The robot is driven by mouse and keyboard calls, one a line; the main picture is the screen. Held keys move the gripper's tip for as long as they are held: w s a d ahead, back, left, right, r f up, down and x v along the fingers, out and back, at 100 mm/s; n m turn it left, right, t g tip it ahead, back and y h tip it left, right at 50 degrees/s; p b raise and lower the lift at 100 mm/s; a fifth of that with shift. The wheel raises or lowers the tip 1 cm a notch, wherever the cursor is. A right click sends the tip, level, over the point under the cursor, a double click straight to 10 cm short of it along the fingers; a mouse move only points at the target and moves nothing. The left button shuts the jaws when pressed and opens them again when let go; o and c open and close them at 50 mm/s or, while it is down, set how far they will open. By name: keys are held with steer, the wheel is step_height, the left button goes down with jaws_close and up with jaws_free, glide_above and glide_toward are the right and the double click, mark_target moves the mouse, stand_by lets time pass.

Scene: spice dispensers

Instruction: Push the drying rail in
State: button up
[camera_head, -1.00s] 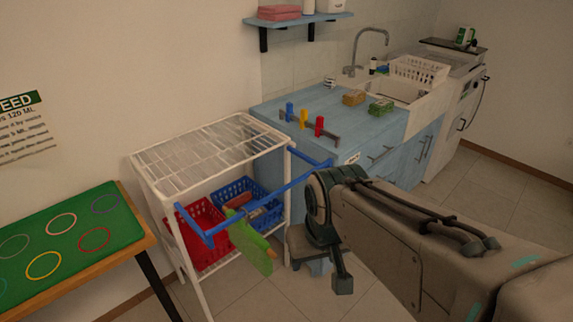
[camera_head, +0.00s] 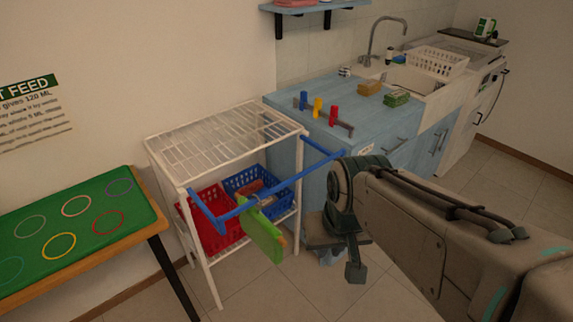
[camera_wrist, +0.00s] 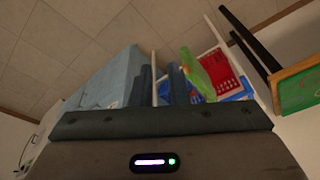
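The blue drying rail (camera_head: 275,189) is a U-shaped bar on the white wire rack (camera_head: 157,157). It stands out from the rack's front, with its arms running back to the rack's posts. A green cloth-like piece (camera_head: 264,236) hangs over its front bar and also shows in the wrist view (camera_wrist: 196,73). My gripper (camera_head: 355,272) points down to the right of the rail, apart from it. In the wrist view, a narrow gap shows between two dark fingers (camera_wrist: 160,85), with a white rack post seen beyond. The gripper looks open and empty.
Red (camera_head: 222,238) and blue (camera_head: 243,181) baskets sit in the rack under the rail. A dark stool (camera_head: 318,236) is behind my gripper. The blue counter (camera_head: 300,118) stands at the back right, the green-topped table (camera_head: 75,247) at left. Floor before the rack is clear.

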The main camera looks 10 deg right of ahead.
steer(key=a+f+m+y+b, duration=0.1)
steer(key=m, duration=0.1)
steer(key=w+a+f+m+y+b, duration=0.1)
steer(key=f+m+y, duration=0.1)
steer(key=m, duration=0.1)
steer(key=w+a+f+m+y+b, duration=0.1)
steer(key=f+m, duration=0.1)
steer(key=shift+a+f+m+g+y, duration=0.15)
steer(key=shift+a+m+g+y, duration=0.15)
steer(key=shift+g+y, duration=0.1)
jaws_close()
steer(key=w+d+f+m+t+y+b, duration=0.15)
steer(key=w+d+m+t+b, duration=0.3)
steer(key=w+m, duration=0.5)
steer(key=w+d+f+m+t+y+b, duration=0.1)
steer(key=w+d+f+m+t+b, duration=0.15)
steer(key=w+d+m+t, duration=0.65)
steer(key=w+a+f+m+g, duration=0.2)
steer(key=w+a+m+g, duration=0.1)
steer(key=w+a, duration=0.5)
steer(key=shift+w+a+f, duration=0.25)
steer(key=shift+w+a, duration=0.05)
steer(key=shift+a, duration=0.4)
